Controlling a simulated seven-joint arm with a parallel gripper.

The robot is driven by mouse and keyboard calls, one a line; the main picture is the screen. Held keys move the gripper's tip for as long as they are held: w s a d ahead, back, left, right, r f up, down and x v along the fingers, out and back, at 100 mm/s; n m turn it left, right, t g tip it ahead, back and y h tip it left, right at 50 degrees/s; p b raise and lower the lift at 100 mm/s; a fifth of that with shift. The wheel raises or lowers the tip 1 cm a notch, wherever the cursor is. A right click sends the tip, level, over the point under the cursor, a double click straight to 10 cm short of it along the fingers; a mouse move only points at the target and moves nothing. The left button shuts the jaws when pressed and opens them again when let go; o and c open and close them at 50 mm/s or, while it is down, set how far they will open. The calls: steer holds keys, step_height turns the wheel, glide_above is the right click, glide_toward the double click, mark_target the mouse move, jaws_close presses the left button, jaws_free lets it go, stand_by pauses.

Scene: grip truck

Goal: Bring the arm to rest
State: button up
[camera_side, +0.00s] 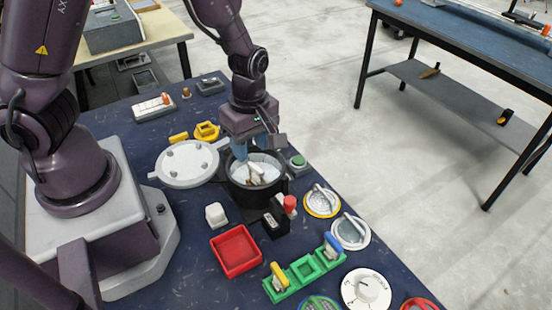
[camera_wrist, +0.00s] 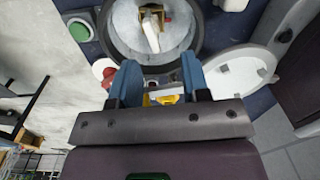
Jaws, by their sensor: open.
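My gripper (camera_side: 254,146) is over the black round pot (camera_side: 238,190) on the blue table, pointing down. In the wrist view its two blue fingers (camera_wrist: 157,84) stand apart with nothing held between them. A pale, elongated piece (camera_side: 256,174) lies inside the pot; in the wrist view it shows as a white piece (camera_wrist: 151,34) beside a brownish-gold part. From the side the fingers partly overlap the pot's back rim, and I cannot tell their exact height above it.
A round grey lid (camera_side: 187,164) lies left of the pot.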

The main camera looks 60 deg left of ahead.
steer(key=s+a+r+m+t, duration=0.1)
steer(key=s+r+m+t, duration=0.2)
steer(key=r+m, duration=0.6)
steer(key=s+a+r+m+t, duration=0.1)
steer(key=s+r+m+t, duration=0.2)
steer(key=s+r+m, duration=0.3)
step_height(320, 180, up, 8)
steer(key=m, duration=0.4)
steer(key=shift+s+r+m, duration=0.25)
steer(key=shift+s+m, duration=0.05)
steer(key=shift+s, duration=0.05)
